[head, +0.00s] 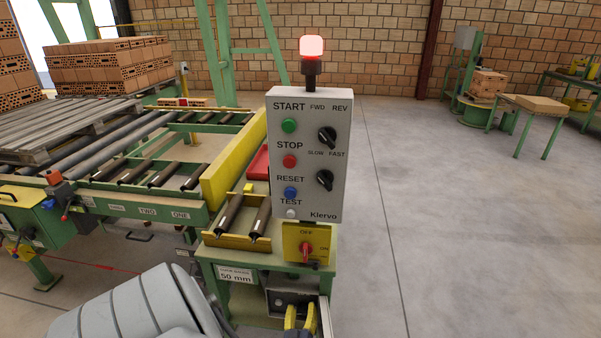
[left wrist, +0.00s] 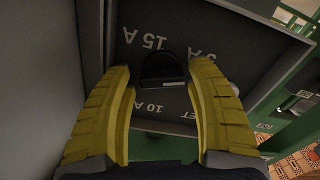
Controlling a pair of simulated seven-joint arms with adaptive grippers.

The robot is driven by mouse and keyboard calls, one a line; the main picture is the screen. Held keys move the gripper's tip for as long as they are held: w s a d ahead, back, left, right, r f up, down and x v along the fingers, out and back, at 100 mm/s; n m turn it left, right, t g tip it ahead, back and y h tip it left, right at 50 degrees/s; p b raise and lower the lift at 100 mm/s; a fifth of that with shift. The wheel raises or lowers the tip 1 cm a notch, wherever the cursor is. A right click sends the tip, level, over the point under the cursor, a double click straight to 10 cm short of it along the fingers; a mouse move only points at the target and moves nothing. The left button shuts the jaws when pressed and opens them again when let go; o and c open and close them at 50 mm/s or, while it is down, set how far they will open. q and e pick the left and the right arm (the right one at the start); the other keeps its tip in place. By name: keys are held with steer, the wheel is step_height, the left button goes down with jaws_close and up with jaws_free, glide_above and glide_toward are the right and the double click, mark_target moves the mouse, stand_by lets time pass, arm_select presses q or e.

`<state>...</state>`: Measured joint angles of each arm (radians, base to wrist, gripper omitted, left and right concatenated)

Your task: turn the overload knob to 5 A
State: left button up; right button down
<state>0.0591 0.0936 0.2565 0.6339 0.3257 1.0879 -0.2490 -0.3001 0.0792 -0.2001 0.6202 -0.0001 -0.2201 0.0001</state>
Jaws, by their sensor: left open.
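The overload knob (left wrist: 162,68) is a dark knob on a grey panel, seen in the left wrist view. A short white mark shows on its near side; which label it points at I cannot tell. The upside-down labels "15 A" (left wrist: 141,38), "5 A" (left wrist: 197,54) and "10 A" (left wrist: 148,107) surround it, the "5 A" partly hidden. My left gripper (left wrist: 160,75) is open, its yellow fingers on both sides of the knob; contact is not clear. In the head view my left gripper (head: 300,318) is at the low grey box (head: 281,298). My right gripper is out of view.
The box's walls stand close around the fingers. Above it are a yellow OFF/ON switch plate (head: 308,243) and a grey control panel (head: 309,155) with a lit red lamp (head: 312,47).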

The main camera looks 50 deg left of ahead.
arm_select(q)
steer(key=shift+d+f, duration=0.15)
steer(key=shift+s+d+f, duration=0.1)
steer(key=shift+s+d, duration=0.25)
steer(key=v, duration=0.7)
steer(key=shift+a+r, duration=0.2)
steer(key=shift+r, duration=0.05)
steer(key=shift+s, duration=0.1)
